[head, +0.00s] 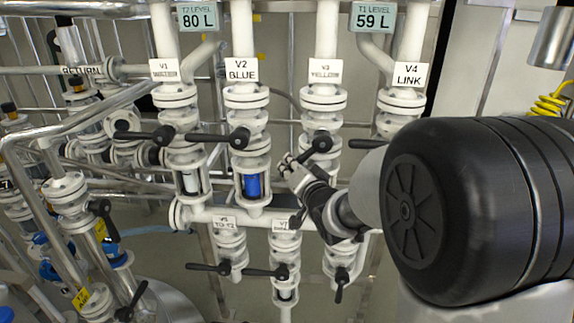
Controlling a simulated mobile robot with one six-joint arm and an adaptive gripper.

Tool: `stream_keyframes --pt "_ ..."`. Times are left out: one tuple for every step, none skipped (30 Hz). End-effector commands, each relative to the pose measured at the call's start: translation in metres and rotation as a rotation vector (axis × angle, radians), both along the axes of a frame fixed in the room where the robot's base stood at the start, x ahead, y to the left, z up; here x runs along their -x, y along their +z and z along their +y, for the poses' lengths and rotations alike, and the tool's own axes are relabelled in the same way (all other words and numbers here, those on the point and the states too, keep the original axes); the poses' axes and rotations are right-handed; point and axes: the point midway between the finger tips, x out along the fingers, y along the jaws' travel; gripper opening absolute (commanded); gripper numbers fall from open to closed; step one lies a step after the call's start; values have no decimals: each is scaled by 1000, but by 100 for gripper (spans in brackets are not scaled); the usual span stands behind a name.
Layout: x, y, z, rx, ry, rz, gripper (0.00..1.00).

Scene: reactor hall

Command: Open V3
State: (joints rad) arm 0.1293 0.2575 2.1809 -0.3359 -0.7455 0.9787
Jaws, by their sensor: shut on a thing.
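V3 is the white valve under the label "V3 YELLOW" (325,72), on the third vertical pipe from the left. Its black lever handle (318,145) runs from the hub down and to the left. My gripper (290,163) reaches in from the lower right and is shut on the outer end of this handle. The fingers partly cover the handle end. My gripper and wrist also hide much of the pipe section below V3.
V2 (242,72), with blue in its sight glass (253,186), and V1 (163,70) stand left; V4 (408,75) stands right. Their handles point left. V5 (224,224) and other valves sit below. Displays read T2 80 L (198,17) and T1 59 L (373,17).

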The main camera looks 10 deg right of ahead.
Motion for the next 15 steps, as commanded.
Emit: stream_keyframes --pt "1 -7 -3 16 -4 17 0" --pt "2 -7 -3 25 -4 19 0" --pt "2 -8 -4 33 -4 23 0" --pt "2 -8 -5 40 -3 25 0" --pt "2 -9 -5 45 -3 27 0" --pt "2 -9 -5 51 -3 30 0" --pt "2 -10 -6 54 -3 30 0" --pt "2 -10 -6 56 -3 31 0" --pt "3 -10 -6 59 -3 32 0" --pt "3 -10 -6 61 -3 33 0" --pt "3 -10 -6 61 -3 33 0" --pt "3 -10 -6 61 -3 33 0" --pt "3 -10 -6 61 -3 33 0" --pt "3 -10 -6 61 -3 33 0" --pt "3 -10 -6 60 -3 32 0"
